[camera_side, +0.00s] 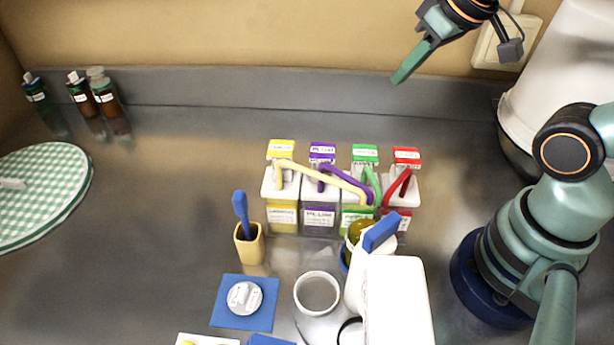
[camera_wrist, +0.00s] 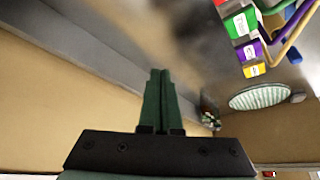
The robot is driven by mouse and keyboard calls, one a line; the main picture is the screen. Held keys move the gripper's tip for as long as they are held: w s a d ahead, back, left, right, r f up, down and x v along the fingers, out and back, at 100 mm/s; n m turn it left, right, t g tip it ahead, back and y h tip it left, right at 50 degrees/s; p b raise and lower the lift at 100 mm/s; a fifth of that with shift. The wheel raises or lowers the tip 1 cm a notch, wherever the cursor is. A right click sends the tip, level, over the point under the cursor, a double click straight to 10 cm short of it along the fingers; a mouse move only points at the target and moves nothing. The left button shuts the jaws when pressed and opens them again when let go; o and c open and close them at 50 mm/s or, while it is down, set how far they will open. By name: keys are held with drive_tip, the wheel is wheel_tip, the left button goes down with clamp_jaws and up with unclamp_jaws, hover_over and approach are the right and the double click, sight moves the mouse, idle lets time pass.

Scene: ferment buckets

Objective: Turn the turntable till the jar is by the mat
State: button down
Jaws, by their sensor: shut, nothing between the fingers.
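My gripper (camera_side: 402,72) is shut and empty, high up near the back wall, well away from everything on the counter. Its green fingers (camera_wrist: 160,78) lie together in the wrist view. A blue square mat (camera_side: 226,312) lies at the front, with a pale labelled lid on it. A jar with yellow-green contents (camera_side: 359,229) shows partly behind a white jug with a blue handle; much of it is hidden. I cannot tell which thing is the turntable.
Several cartons with coloured labels (camera_side: 319,217) stand in a row mid-counter. A yellow cup (camera_side: 250,249) holds a blue-handled tool. A white round pot (camera_side: 317,292) stands right of the mat. Brown bottles (camera_side: 104,93) stand back left. The counter between disc and cartons is clear.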

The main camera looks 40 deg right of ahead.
drive_tip(key=c, duration=0.9)
unclamp_jaws()
drive_tip(key=shift+a, duration=0.25)
drive_tip(key=shift+o, duration=0.4)
drive_tip(key=s+a+r+n+g+y, duration=0.1)
drive_tip(key=a+n, duration=0.4)
drive_tip(key=a, duration=0.2)
drive_tip(key=shift+s+r+g, duration=0.3)
drive_tip(key=n+g+h, duration=0.1)
drive_tip(key=n+g, duration=0.3)
drive_tip(key=n, duration=0.9)
approach(383, 224)
wheel_tip(383, 224, down, 9)
drive_tip(key=shift+s+f, duration=0.1)
clamp_jaws()
